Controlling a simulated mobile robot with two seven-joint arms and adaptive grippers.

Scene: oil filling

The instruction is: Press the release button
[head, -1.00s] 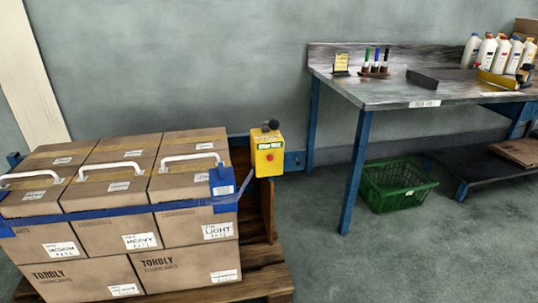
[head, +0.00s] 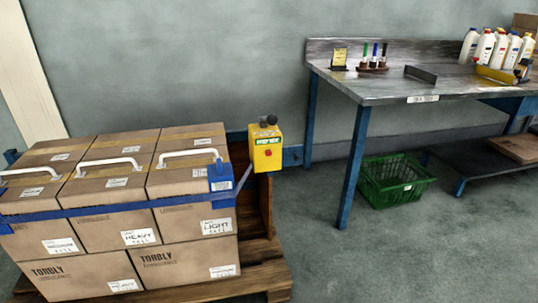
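A yellow control box (head: 266,150) stands behind the right end of the stacked cartons. It has a red button (head: 266,153) on its front, a green label above that, and a dark knob (head: 268,120) on top. A blue strap (head: 130,207) runs around the upper cartons to a blue buckle block (head: 221,177) at their right corner, and a strap end reaches toward the yellow box. Neither of my grippers shows in the head view.
Cartons with white handles (head: 110,162) sit on a wooden pallet (head: 262,268). A workbench (head: 400,90) at right carries white bottles (head: 498,48) and markers (head: 374,58). A green basket (head: 394,180) lies on the floor. The floor right of the pallet is clear.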

